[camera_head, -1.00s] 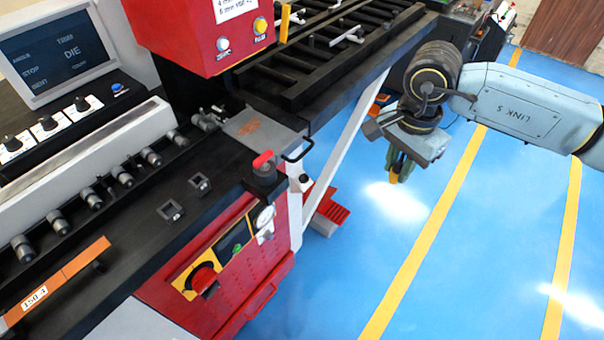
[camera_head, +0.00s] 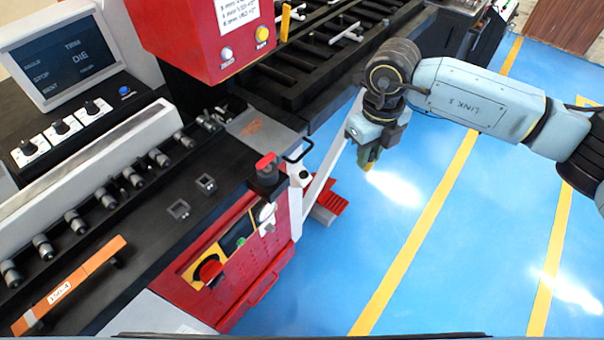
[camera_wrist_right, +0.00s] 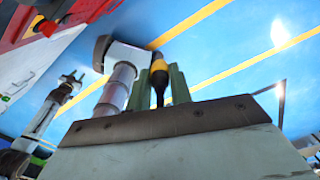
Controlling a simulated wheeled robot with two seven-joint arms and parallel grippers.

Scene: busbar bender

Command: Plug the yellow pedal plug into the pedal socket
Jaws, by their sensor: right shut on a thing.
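The yellow pedal plug (camera_wrist_right: 158,66) is held between the green fingers of my right gripper (camera_wrist_right: 165,86), with a dark end toward the palm. In the head view my right gripper (camera_head: 368,158) points down over the floor, to the right of the bender cabinet and apart from it. The plug is mostly hidden by the fingers there. A pale round fitting (camera_head: 304,177) shows at the cabinet's right edge; I cannot tell if it is the pedal socket.
The red cabinet (camera_head: 238,255) has a handle and knobs facing the floor side. A red pedal (camera_head: 332,203) lies on the blue floor by it. A black slatted table (camera_head: 320,60) stands behind. The floor at right is clear.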

